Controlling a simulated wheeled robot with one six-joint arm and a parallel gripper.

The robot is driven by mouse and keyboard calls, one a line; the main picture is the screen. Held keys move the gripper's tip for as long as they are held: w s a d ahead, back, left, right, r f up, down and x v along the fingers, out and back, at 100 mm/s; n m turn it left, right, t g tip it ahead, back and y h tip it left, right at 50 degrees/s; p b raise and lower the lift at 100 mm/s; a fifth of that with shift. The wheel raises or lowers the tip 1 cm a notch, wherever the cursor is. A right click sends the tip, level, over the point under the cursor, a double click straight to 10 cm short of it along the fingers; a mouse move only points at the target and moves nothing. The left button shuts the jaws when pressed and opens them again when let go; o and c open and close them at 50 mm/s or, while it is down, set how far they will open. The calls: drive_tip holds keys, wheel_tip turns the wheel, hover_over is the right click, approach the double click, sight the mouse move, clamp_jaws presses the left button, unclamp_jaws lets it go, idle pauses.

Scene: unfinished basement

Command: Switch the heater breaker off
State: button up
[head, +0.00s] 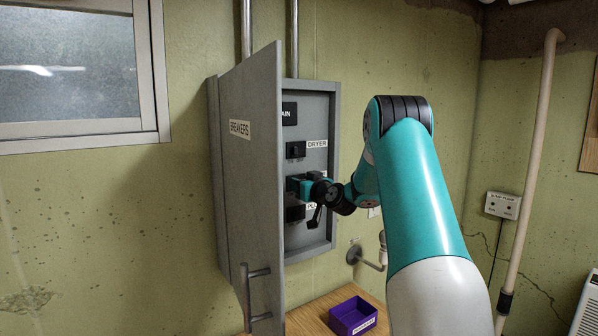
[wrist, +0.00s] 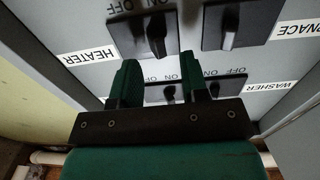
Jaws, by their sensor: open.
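The heater breaker (wrist: 128,40) is a dark block beside the HEATER label (wrist: 90,57), which reads upside down in the wrist view. Its black lever (wrist: 155,38) stands on the side marked ON. My gripper (wrist: 157,60) is open, with green fingers spread on either side of the lever's line, just short of it in the picture. I cannot tell whether the fingertips reach around the lever. In the head view my gripper (head: 298,186) is at the panel, below the DRYER breaker (head: 295,150), and hides the heater breaker.
The grey breaker box (head: 334,120) has its door (head: 255,190) swung open on the left. Furnace (wrist: 250,22) and washer breakers sit close by; the WASHER label (wrist: 272,88) is readable. A purple tray (head: 345,326) stands on the wooden surface (head: 308,318) below.

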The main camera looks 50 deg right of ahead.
drive_tip(key=shift+p+x, duration=0.3)
drive_tip(key=shift+x, duration=0.65)
drive_tip(key=shift+c, duration=0.2)
